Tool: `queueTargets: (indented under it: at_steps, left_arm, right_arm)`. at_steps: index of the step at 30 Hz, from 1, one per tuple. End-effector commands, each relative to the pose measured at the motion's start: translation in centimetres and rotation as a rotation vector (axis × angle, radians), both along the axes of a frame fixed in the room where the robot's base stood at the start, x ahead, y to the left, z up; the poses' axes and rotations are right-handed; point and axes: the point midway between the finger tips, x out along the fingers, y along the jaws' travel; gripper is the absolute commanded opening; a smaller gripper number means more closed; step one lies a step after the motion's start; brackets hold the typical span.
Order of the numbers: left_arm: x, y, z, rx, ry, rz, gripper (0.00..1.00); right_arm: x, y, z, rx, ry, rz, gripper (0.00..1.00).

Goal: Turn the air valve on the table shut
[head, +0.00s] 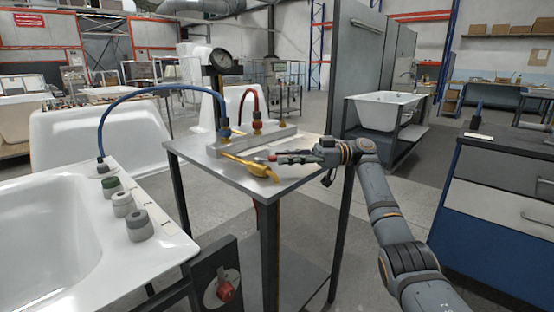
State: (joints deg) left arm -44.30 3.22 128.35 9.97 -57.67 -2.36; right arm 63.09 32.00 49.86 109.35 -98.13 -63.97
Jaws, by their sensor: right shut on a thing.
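The air valve (259,169) is a yellow fitting low at the front of a grey metal manifold block (245,142) on the small steel table (205,169). A small red part shows beside it at my fingertips. My right gripper (271,158) reaches in from the right, level over the table top, and is shut on the valve, with its fingertips at the red part. The fingers hide some of the handle, so its exact angle is hard to tell. My left gripper is not in view.
A pressure gauge (221,59) stands on a post behind the manifold. A blue hose (140,91) arcs left to the white tub (40,225), and a red hose (243,97) loops beside it. A dark panel with a red knob (225,291) stands in front. A blue-grey cabinet (495,200) is at right.

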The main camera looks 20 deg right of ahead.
Motion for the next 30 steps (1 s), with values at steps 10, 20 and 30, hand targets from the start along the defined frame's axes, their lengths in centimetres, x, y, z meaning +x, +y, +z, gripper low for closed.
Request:
queueTargets:
  at_steps: [10, 20, 30]
  left_arm:
    - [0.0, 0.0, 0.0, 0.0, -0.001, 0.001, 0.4]
    - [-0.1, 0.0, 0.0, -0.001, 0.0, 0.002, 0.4]
    - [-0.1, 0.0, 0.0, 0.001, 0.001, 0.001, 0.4]
  right_arm:
    - [0.0, 0.0, 0.0, 0.0, 0.001, -0.002, 0.25]
    - [0.0, 0.0, 0.0, 0.0, 0.0, -0.001, 0.41]
    - [-0.9, -4.2, 0.1, 0.001, 0.001, -0.004, 0.41]
